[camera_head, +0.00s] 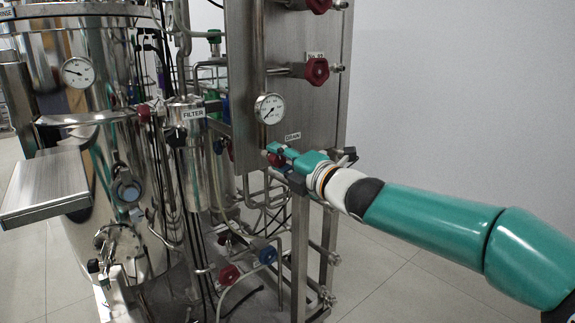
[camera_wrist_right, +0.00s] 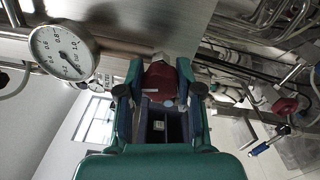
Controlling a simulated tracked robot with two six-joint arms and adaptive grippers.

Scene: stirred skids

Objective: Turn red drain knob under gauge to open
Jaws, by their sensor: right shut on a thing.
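The red drain knob (camera_wrist_right: 160,82) sits between the fingers of my right gripper (camera_wrist_right: 162,92) in the right wrist view. The gripper is shut on it, with a finger on each side. In the head view my right gripper (camera_head: 272,153) is at the panel's lower edge, and it hides most of the knob. The round gauge (camera_head: 269,109) is on the panel just above the gripper. It also shows at the upper left of the right wrist view (camera_wrist_right: 64,52). A "DRAIN" label (camera_head: 293,136) is on the panel beside the gripper. My left gripper is not in view.
The steel panel (camera_head: 305,110) carries another red knob (camera_head: 316,71) higher up. A steel tank (camera_head: 75,110) and a filter housing (camera_head: 190,150) stand to the left. Below are pipes with a red knob (camera_head: 228,275) and a blue knob (camera_head: 267,255). The floor at right is clear.

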